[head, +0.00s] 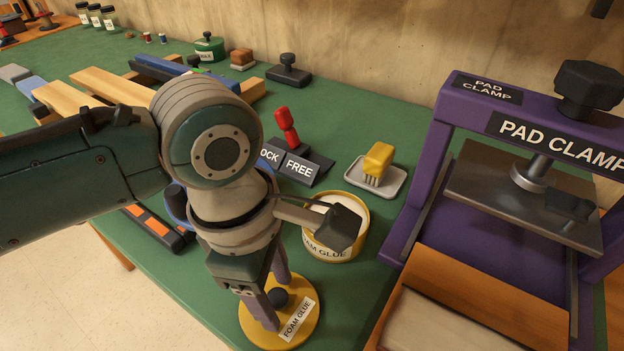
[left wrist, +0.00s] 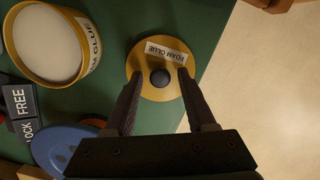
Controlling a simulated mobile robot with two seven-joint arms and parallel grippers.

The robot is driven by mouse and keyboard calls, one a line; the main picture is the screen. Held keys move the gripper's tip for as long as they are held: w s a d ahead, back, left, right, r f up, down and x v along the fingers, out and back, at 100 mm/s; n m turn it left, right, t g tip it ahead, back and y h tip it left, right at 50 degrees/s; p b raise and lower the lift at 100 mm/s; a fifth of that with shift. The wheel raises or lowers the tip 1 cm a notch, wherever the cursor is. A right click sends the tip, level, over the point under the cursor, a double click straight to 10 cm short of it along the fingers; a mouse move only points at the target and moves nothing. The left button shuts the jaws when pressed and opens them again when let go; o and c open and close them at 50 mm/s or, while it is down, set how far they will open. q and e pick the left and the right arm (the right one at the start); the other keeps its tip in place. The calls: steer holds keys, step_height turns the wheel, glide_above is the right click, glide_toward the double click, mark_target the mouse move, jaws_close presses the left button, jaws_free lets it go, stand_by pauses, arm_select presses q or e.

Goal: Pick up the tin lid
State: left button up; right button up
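The tin lid (head: 305,300) is a round yellow disc with a dark knob (head: 278,297) and a FOAM GLUE label, lying flat on the green bench near its front edge. My left gripper (head: 274,304) points down over it, fingers apart on either side of the knob. In the left wrist view the lid (left wrist: 150,91) shows ahead of the open fingertips (left wrist: 160,84), with a gap on both sides of the knob. Whether the fingertips touch the lid is unclear. The open yellow glue tin (head: 345,250) stands behind the lid, pale inside. My right gripper is out of view.
A purple pad clamp (head: 453,125) stands to the right. A yellow brush (head: 379,157) on a small tray (head: 397,176) and a LOCK/FREE block with a red lever (head: 288,125) are behind the tin. A blue round object (left wrist: 66,146) lies near the gripper.

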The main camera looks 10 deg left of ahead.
arm_select(q)
jaws_close()
stand_by(0.5)
